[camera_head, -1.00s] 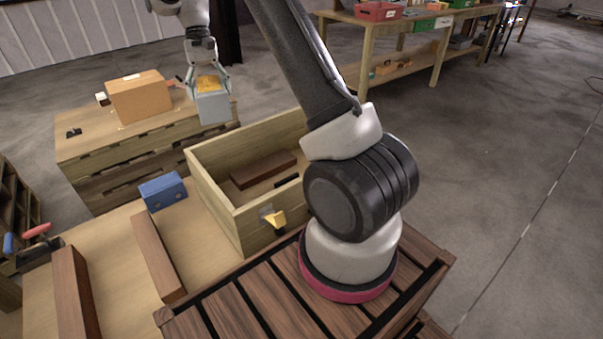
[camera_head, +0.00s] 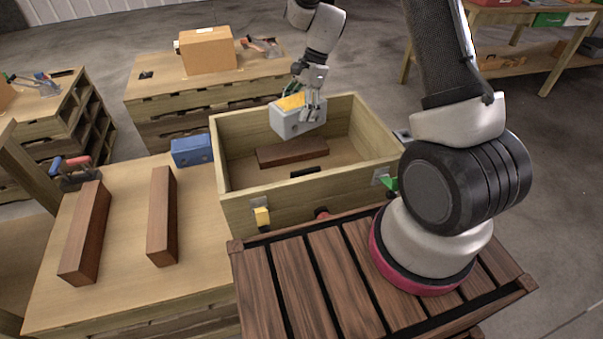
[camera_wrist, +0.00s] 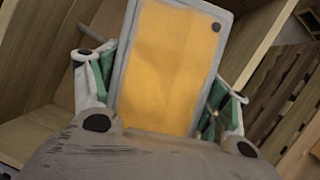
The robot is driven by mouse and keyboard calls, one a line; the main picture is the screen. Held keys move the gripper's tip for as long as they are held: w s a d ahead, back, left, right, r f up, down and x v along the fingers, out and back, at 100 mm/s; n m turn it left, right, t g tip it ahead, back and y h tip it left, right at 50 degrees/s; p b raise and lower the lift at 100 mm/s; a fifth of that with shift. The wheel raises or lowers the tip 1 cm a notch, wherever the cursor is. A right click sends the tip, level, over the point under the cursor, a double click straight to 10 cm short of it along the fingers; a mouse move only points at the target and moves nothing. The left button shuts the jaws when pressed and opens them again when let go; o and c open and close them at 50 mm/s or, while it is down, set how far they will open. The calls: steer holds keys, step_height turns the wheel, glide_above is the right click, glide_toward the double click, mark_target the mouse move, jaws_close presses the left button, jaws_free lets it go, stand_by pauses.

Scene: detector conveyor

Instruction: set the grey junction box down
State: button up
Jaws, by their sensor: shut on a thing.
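The grey junction box (camera_head: 290,122) with a yellow-orange top is held in my gripper (camera_head: 312,100). In the head view it hangs over the back part of the open wooden crate (camera_head: 372,112), and I cannot tell its exact height. In the wrist view the box's orange face and grey rim (camera_wrist: 172,62) fill the middle, tilted slightly. The gripper's two fingers (camera_wrist: 165,80) close on its two sides.
A brown block (camera_head: 292,153) and a small black item lie in the crate. A blue box (camera_head: 192,150) and two brown bars (camera_head: 163,215) rest on the workbench to the left. A cardboard box (camera_head: 207,50) stands on a table behind.

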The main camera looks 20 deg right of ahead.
mark_target(300, 134)
steer(key=s+f+m+t, duration=0.1)
steer(key=s+f+m, duration=0.1)
steer(key=f+m, duration=0.1)
steer(key=shift+s, duration=0.15)
step_height(300, 134, down, 5)
steer(key=shift+a, duration=0.1)
steer(key=shift+f, duration=2.35)
steer(key=shift+f, duration=0.6)
steer(key=o, duration=1.9)
steer(key=shift+o, duration=0.2)
